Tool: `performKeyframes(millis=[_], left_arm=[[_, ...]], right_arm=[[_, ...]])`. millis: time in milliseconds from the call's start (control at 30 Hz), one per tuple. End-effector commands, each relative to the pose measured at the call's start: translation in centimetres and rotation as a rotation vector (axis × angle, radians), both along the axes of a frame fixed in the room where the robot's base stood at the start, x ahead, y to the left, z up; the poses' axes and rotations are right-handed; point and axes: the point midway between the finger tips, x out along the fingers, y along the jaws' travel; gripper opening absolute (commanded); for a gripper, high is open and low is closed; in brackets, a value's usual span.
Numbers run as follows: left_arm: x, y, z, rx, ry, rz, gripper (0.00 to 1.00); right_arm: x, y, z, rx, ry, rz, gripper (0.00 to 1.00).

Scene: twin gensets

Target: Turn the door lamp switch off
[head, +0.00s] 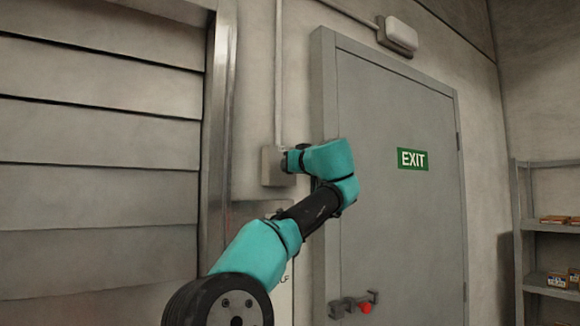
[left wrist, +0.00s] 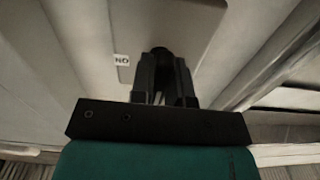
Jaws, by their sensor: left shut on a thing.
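The switch box (head: 271,168) is a grey box on the wall left of the grey door, with a conduit running up from it. In the left wrist view its light plate (left wrist: 205,22) carries a small label (left wrist: 121,60) whose letters appear upside down, reading "NO". My left gripper (head: 287,161) is at the box. In the left wrist view the gripper (left wrist: 164,68) is shut on a dark switch knob (left wrist: 160,52), partly hidden by the fingers. The door lamp (head: 400,33) is a pale fixture above the door; I cannot tell whether it is lit. My right gripper is out of view.
A slatted shutter (head: 100,150) is left, shelves (head: 548,225) far right.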

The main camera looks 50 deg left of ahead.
Motion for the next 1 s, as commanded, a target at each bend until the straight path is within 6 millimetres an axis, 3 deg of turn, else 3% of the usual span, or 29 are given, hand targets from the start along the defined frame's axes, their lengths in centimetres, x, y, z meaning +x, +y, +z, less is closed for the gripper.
performKeyframes(millis=[567, 600, 700, 867, 1000], left_arm=[[-0.01, -0.01, 0.06, -0.008, -0.052, -0.001, 0.0], [-0.01, -0.01, 0.07, -0.008, -0.052, -0.001, 0.17], [-0.01, -0.01, 0.06, -0.008, -0.052, -0.001, 0.26], [-0.01, -0.01, 0.04, -0.008, -0.051, 0.0, 0.41], [0.0, 0.0, 0.02, -0.008, -0.05, 0.0, 0.41]], right_arm=[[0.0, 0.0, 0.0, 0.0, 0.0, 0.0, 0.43], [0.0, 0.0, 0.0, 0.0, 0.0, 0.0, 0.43], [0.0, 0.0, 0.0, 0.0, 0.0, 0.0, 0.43], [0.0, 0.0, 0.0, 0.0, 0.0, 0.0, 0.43], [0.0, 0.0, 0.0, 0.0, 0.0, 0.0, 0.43]])
